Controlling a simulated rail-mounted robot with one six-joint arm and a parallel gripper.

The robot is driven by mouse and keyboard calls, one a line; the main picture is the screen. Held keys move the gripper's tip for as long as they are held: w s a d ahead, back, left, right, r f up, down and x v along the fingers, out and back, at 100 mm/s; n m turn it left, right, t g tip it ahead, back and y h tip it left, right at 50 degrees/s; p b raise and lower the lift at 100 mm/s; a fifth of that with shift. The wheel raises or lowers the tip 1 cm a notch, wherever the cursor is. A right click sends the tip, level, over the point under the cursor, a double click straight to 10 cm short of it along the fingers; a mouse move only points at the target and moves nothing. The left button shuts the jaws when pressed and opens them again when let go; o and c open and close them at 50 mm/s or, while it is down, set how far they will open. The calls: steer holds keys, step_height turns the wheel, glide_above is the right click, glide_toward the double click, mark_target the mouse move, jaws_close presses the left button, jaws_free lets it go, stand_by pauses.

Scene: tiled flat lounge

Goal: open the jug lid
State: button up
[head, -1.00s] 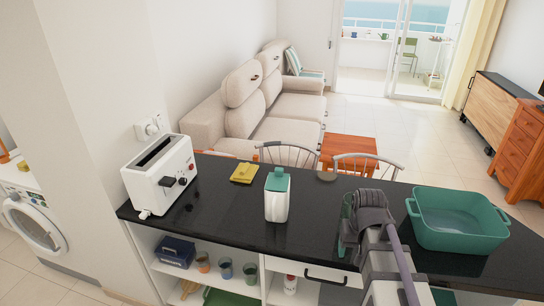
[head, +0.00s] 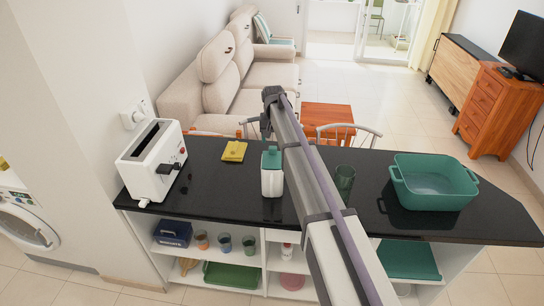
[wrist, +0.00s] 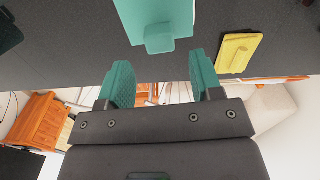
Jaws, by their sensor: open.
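The white jug (head: 272,183) with a green lid (head: 271,159) stands upright on the black counter, and its lid looks shut. In the wrist view the lid (wrist: 150,14) shows at the top edge, with a small tab (wrist: 160,45) pointing towards my gripper. My gripper (wrist: 162,78) is open, its two green fingertips spread apart with nothing between them. The fingertips are a little short of the tab and apart from it in the picture. In the head view my arm reaches past the jug's right side, and the fingers cannot be made out.
A yellow object (head: 234,151) lies left of the jug, with a white toaster (head: 153,160) further left. A dark green glass (head: 345,180) and a green baking dish (head: 434,183) stand to the right. Chairs (head: 345,132) line the counter's far side.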

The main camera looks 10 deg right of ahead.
mark_target(273, 147)
step_height(273, 147, down, 5)
steer(key=b, duration=0.2)
steer(key=shift+r+b, duration=0.15)
steer(key=shift+b, duration=0.25)
steer(key=shift+r, duration=0.15)
jaws_close()
